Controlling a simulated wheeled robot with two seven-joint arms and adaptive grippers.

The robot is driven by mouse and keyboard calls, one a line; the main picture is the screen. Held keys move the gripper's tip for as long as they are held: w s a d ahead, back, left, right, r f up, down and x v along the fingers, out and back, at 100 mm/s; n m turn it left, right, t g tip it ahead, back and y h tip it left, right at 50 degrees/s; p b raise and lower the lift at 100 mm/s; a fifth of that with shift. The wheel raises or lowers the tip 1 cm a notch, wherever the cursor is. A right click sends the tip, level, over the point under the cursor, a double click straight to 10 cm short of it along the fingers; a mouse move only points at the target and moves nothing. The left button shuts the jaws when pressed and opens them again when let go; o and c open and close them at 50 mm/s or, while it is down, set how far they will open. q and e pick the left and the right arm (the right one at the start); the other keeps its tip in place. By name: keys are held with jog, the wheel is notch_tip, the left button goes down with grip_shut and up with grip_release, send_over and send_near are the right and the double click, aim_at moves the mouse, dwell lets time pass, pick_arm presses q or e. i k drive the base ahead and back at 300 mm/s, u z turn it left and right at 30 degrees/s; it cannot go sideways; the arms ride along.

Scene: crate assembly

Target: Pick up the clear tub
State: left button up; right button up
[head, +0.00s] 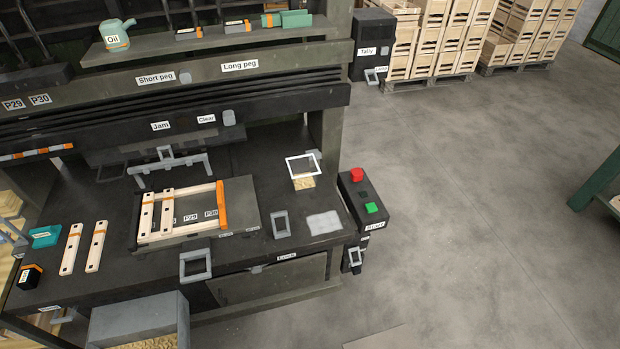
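The clear tub (302,164) stands on the dark workbench (245,150), toward its right end. It has a white square rim and see-through walls, and small pale wooden pieces show at its bottom. Nothing is touching it from above. Neither of my grippers can be made out in the head view.
A slatted wooden frame (222,205) lies on a board left of the tub. A control box (361,199) with red and green buttons stands at right. Open floor lies beyond.

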aim_at(304, 169)
jog(key=z, duration=1.2)
jog(key=i, duration=0.75)
